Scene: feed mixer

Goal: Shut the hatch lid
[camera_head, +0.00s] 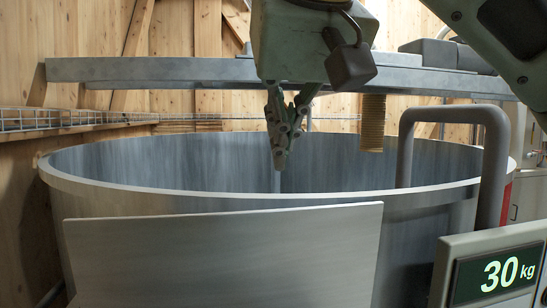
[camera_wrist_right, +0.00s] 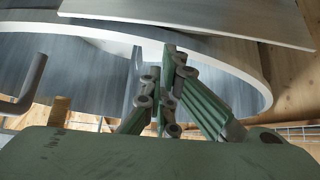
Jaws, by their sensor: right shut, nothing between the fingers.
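The hatch lid looks to be the flat pale panel (camera_head: 225,258) in front of the round metal mixer tub (camera_head: 110,193). In the right wrist view the panel (camera_wrist_right: 200,18) lies across the top of the picture. My right gripper (camera_head: 279,160) points down over the tub opening, beyond the panel, with its fingers shut and empty. It also shows in the right wrist view (camera_wrist_right: 170,60), apart from the panel as far as I can tell. My left gripper is not seen.
A grey metal beam (camera_head: 160,70) spans above the tub. A grey bent pipe (camera_head: 405,150) rises over the rim at right. A display reading 30 kg (camera_head: 497,275) stands at front right. Wooden walls and a wire tray (camera_head: 60,119) lie at left.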

